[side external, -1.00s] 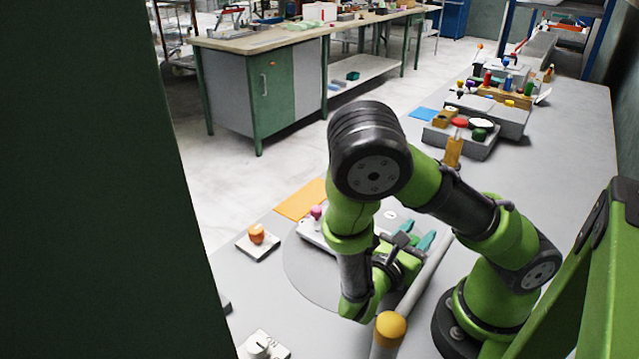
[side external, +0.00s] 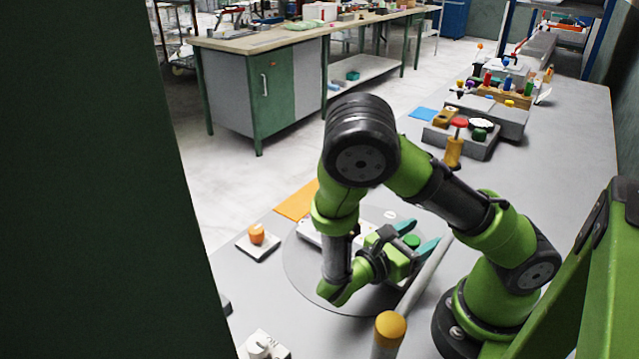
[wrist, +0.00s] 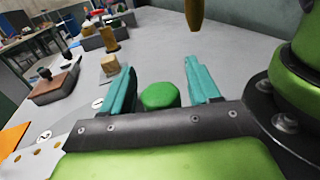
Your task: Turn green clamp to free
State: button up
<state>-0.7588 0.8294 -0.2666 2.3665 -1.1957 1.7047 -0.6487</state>
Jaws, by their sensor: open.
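The green clamp is a rounded green knob; in the wrist view (wrist: 160,96) it sits low between the two teal fingers, with a clear gap on its right side. Its base is hidden behind my gripper body. In the side view the green knob (side external: 411,241) shows between the fingers. My gripper (side external: 417,238) is open, with its fingers level, one on each side of the knob; it also shows in the wrist view (wrist: 165,85). I cannot tell whether either finger touches the knob.
An orange knob (side external: 257,234) on a white plate and a white dial (side external: 258,346) stand left of the round grey disc (side external: 305,268). A yellow-capped post (side external: 390,328) stands close in front. An orange mat (side external: 297,201) lies behind the disc. Grey blocks with coloured knobs (side external: 462,137) stand farther back.

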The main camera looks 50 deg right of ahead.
jog(key=v, duration=1.6)
jog(key=shift+a, duration=0.4)
jog(key=shift+w+d, duration=0.1)
jog(key=w+d+r+m+t+y, duration=0.1)
jog(key=w+d+r+m+y, duration=0.1)
jog(key=d+r+m+y, duration=1.55)
jog(key=shift+m+y, duration=0.25)
jog(key=shift+y, duration=0.3)
jog(key=x, duration=1.1)
jog(key=a+x, duration=0.1)
jog(key=x, duration=0.5)
jog(key=shift+w+a+f, duration=0.15)
jog(key=shift+w+f, duration=0.15)
jog(key=shift+w, duration=0.05)
